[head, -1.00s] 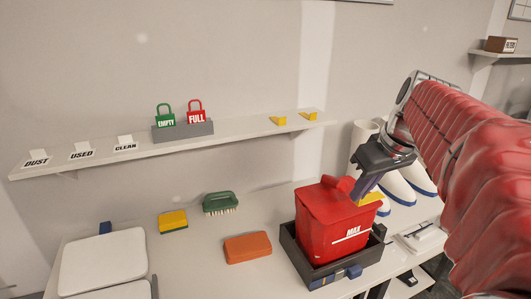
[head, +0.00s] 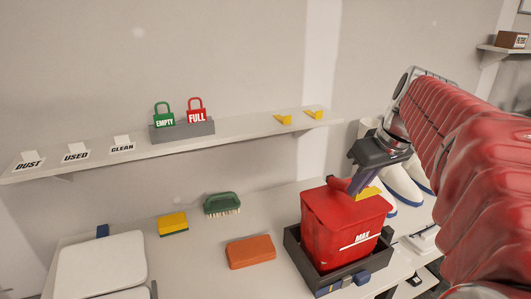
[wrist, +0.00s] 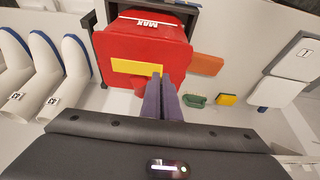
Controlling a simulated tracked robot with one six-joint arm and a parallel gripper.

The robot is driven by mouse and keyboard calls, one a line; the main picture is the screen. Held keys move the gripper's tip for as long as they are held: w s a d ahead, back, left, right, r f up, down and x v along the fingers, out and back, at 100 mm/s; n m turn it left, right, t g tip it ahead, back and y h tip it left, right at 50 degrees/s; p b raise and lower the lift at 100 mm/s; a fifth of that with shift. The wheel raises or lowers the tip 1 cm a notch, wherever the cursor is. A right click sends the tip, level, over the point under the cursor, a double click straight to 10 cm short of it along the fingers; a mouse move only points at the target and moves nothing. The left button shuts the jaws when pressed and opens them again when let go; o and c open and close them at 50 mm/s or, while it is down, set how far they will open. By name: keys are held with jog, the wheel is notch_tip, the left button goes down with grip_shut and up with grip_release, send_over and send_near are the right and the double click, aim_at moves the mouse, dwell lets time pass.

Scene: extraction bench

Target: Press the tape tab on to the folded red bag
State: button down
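The red bag (head: 328,222), marked MAX, stands folded over at the top in a dark tray (head: 330,283). It fills the upper middle of the wrist view (wrist: 120,45). The yellow tape tab (wrist: 136,68) lies along the top edge of the bag; in the head view it is partly visible (head: 368,193) behind my fingers. My gripper (head: 353,190) is over the top of the bag. Its purple fingers are side by side, with their tips (wrist: 162,76) at the right end of the tab. I see nothing between them. Whether they touch the bag is unclear.
A shelf behind holds EMPTY (head: 164,116) and FULL (head: 196,112) tags and two yellow pieces (head: 283,119). An orange block (head: 251,250), a green brush (head: 221,204) and a yellow sponge (head: 172,223) lie left of the tray. White tubes (wrist: 22,80) stand beside it.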

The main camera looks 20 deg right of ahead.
jog(key=shift+f, duration=2.8)
jog(key=shift+f, duration=0.45)
jog(key=c, duration=2.5)
grip_release()
jog(key=o, duration=0.6)
jog(key=shift+c, duration=0.2)
jog(key=v, duration=1.3)
jog(key=shift+s+r, duration=0.15)
jog(key=shift+r, duration=0.15)
